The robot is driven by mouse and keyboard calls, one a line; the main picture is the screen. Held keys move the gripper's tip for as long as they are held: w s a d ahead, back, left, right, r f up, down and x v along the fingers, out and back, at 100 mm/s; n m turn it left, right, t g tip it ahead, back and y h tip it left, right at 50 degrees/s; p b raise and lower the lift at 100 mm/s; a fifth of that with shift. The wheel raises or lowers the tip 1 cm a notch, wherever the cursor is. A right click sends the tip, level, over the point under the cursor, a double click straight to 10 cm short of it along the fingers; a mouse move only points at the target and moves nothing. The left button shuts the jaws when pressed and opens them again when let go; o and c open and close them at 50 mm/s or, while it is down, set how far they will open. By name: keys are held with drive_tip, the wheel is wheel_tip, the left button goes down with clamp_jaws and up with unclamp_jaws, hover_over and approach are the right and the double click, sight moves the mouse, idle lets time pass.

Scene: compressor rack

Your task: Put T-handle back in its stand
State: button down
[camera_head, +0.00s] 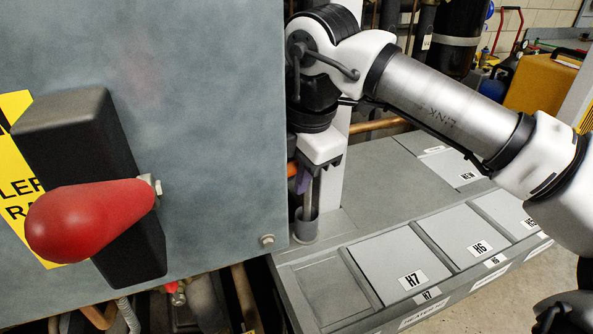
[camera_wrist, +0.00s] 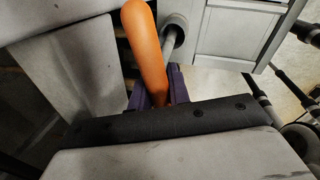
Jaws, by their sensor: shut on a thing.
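The T-handle has an orange grip (camera_wrist: 147,45) and a grey shaft (camera_head: 309,188). My gripper (camera_head: 303,178) is shut on the orange grip, its purple fingers on either side of it in the wrist view (camera_wrist: 158,97). In the head view the shaft points down from the gripper, upright. The stand, a grey round cup (camera_head: 305,228), is directly below, and the shaft's lower end meets its mouth. The cup's ring also shows around the shaft's far end in the wrist view (camera_wrist: 181,20). How deep the shaft sits is hidden.
A large grey panel (camera_head: 210,120) with a red knob (camera_head: 90,218) on a black lever stands close left of my gripper and partly hides it. Grey lidded compartments labelled H7 (camera_head: 385,272) and H6 (camera_head: 465,238) lie to the right. The flat grey top behind them is clear.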

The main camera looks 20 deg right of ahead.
drive_tip(key=c, duration=1.2)
unclamp_jaws()
drive_tip(key=shift+c, duration=0.2)
drive_tip(key=p+v, duration=0.4)
drive_tip(key=v, duration=0.3)
drive_tip(key=shift+r, duration=0.25)
drive_tip(key=shift+s+f, duration=0.1)
drive_tip(key=shift+s, duration=0.05)
